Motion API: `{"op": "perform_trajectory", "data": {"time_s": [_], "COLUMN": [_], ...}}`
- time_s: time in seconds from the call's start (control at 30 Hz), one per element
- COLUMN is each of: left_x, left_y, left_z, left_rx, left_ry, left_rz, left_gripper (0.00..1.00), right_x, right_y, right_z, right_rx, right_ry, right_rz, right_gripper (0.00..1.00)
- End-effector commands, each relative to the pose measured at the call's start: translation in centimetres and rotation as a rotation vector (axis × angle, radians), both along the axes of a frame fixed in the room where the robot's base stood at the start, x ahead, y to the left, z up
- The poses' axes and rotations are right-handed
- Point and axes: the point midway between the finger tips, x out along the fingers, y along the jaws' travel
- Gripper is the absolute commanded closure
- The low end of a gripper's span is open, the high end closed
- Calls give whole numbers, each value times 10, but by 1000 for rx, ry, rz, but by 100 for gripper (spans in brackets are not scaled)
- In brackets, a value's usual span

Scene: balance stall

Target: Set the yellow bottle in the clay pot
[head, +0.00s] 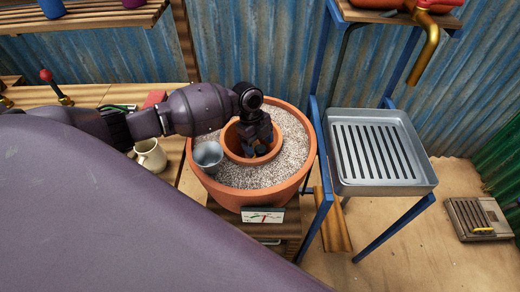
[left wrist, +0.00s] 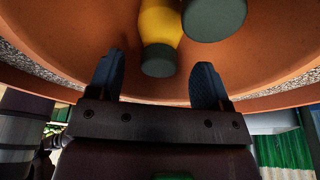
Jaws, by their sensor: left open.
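The clay pot (head: 236,148) is a small terracotta pot set in gravel inside a larger terracotta tub (head: 245,198). My left gripper (head: 260,150) points down into its mouth in the head view. In the left wrist view its two dark fingers (left wrist: 158,80) are apart with nothing clamped between them. The yellow bottle (left wrist: 160,22), with a dark green end (left wrist: 160,60), is inside the clay pot, in front of the open fingers and apart from them. The bottle is hidden by my gripper in the head view. My right gripper is not in view.
Another dark green round end (left wrist: 214,18) is beside the bottle. A grey metal cup (head: 207,157) stands on the gravel. A slatted metal tray (head: 381,185) on a blue stand is to the right. A cream mug (head: 151,156) is left of the tub. A dial (head: 263,215) is in front.

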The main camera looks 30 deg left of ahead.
Motion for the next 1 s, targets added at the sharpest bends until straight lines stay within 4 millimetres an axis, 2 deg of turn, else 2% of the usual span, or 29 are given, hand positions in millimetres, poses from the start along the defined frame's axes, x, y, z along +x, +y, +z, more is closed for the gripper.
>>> {"op": "perform_trajectory", "data": {"time_s": [0.03, 0.2, 0.4, 0.6, 1.0], "left_x": [2, 4, 5, 5, 5], "left_y": [4, 12, 19, 23, 23], "left_z": [13, 45, 72, 84, 85], "left_rx": [2, 1, 0, 0, 0], "left_ry": [-5, -6, -2, 0, 0], "left_rz": [0, -2, 0, 0, 0], "left_gripper": [28, 28, 28, 28, 28], "right_x": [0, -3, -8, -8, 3], "right_y": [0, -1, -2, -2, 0], "right_z": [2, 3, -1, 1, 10], "right_rx": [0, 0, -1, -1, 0], "right_ry": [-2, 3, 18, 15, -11], "right_rz": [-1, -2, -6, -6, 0], "right_gripper": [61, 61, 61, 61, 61]}}
